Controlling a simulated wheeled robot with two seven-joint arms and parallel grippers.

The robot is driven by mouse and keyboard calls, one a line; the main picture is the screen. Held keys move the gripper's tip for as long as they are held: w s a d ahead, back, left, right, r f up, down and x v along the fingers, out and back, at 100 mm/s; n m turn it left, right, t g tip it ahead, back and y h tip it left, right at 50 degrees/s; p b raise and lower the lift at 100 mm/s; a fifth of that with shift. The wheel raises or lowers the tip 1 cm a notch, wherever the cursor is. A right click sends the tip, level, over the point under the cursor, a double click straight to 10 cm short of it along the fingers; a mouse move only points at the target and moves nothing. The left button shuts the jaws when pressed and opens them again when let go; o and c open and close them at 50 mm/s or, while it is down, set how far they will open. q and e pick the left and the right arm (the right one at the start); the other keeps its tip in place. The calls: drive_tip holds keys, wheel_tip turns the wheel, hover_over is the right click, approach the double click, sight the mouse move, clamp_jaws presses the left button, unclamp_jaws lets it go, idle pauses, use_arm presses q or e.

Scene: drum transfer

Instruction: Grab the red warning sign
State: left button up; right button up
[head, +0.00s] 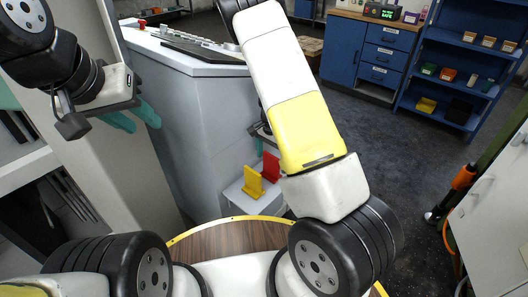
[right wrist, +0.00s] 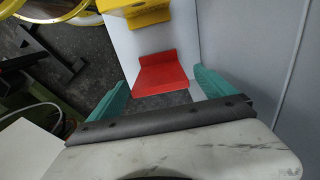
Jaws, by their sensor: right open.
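The red warning sign (head: 271,167) stands on a small white stand (head: 240,203), just right of a yellow sign (head: 253,183). In the right wrist view, the red sign (right wrist: 162,76) lies ahead, in line with the gap between my right gripper's teal fingers (right wrist: 160,80). The fingers are apart, one on each side of its outline, and I see no contact. In the head view my right gripper (head: 262,136) is just above the red sign, largely hidden by my right arm. My left gripper (head: 134,118) is open and empty at the upper left, away from the signs.
A tall grey cabinet (head: 180,130) stands directly behind and left of the stand; its side wall is close to my right gripper. A blue drawer unit (head: 368,52) and blue shelves (head: 455,75) are at the back right. The dark floor at right is mostly clear.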

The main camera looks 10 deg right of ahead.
sight(271, 174)
wheel_tip(271, 174, down, 6)
drive_tip(key=shift+f, duration=0.15)
drive_tip(key=c, duration=1.4)
